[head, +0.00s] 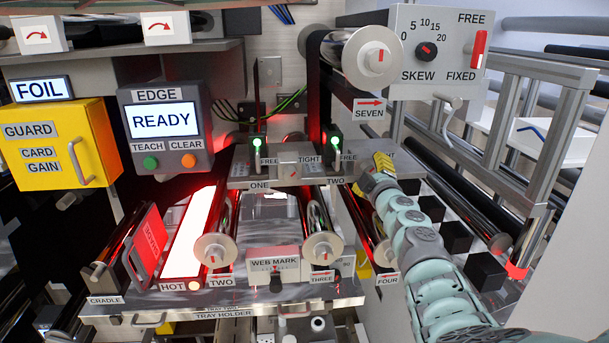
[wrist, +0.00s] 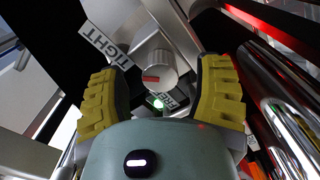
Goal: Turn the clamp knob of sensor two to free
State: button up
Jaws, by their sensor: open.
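The clamp knob of sensor two (wrist: 157,72) is a round grey knob with a red mark on the left of its face in the wrist view. A TIGHT label (wrist: 105,46) lies to its upper left; a partly covered label is just below it. My gripper (wrist: 162,82) is open, its yellow fingers on either side of the knob; I cannot tell whether they touch it. In the head view my gripper (head: 369,172) hides this knob. The FREE label (head: 348,155) beside it and the TWO label (head: 336,181) below show.
Sensor one's knob (head: 289,166) is to the left on the same grey bar, with FREE and TIGHT labels. Green lights (head: 335,138) stand above the bar. Roller three (head: 322,248) is below. In the wrist view shiny rollers (wrist: 285,105) run close to the right finger.

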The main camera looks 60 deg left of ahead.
jog(key=shift+w+a, duration=0.3)
jog(key=shift+a, duration=0.3)
jog(key=shift+c, duration=0.3)
grip_shut()
